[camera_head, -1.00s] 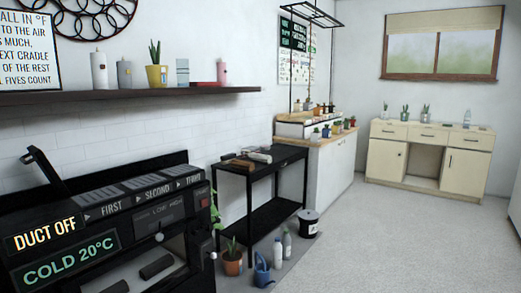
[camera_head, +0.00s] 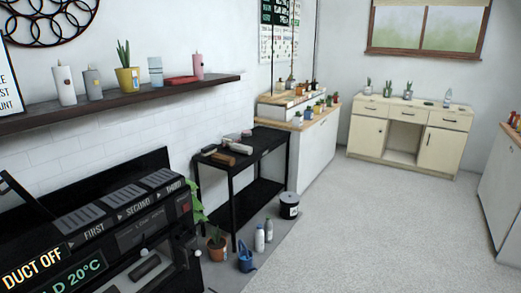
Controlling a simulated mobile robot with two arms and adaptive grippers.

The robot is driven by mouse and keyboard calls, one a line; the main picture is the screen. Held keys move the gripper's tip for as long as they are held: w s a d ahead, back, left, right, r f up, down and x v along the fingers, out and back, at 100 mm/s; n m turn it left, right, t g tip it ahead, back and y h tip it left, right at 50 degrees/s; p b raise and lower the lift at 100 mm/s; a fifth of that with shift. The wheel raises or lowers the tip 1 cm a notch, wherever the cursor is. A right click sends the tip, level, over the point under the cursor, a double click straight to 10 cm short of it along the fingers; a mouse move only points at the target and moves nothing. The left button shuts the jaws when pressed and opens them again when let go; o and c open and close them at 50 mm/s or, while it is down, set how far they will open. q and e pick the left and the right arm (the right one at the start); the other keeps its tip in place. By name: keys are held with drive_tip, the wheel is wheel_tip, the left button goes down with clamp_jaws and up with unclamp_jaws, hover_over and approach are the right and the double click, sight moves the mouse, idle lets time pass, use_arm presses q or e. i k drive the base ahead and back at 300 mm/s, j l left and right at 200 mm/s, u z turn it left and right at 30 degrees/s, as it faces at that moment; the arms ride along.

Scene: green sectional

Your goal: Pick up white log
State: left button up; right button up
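Several small block-like or log-like objects lie on the top of a black two-tier table (camera_head: 262,150) in the middle of the head view. One is a pale, whitish piece (camera_head: 232,137) toward the back of the top. A brown block (camera_head: 222,159) and a light tan block (camera_head: 240,148) lie nearer the front edge. They are too small to tell surely which is the white log. Neither of my grippers is in view.
A black machine (camera_head: 85,215) with lit displays fills the lower left. A potted plant (camera_head: 217,248), a blue watering can (camera_head: 246,257), bottles (camera_head: 260,238) and a black bucket (camera_head: 289,206) stand on the floor by the table. Open floor (camera_head: 370,235) lies right.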

sight(239, 148)
drive_tip(key=i+l+z, duration=0.3)
drive_tip(key=i, duration=0.55)
drive_tip(key=i+z, duration=0.25)
drive_tip(key=i, duration=0.6)
drive_tip(key=i+u, duration=0.15)
drive_tip(key=i, duration=0.3)
drive_tip(key=i+l+u, duration=0.1)
drive_tip(key=i, duration=0.35)
drive_tip(key=i+l+u, duration=0.15)
drive_tip(key=i, duration=0.3)
drive_tip(key=i+l+u, duration=0.15)
drive_tip(key=i, duration=0.3)
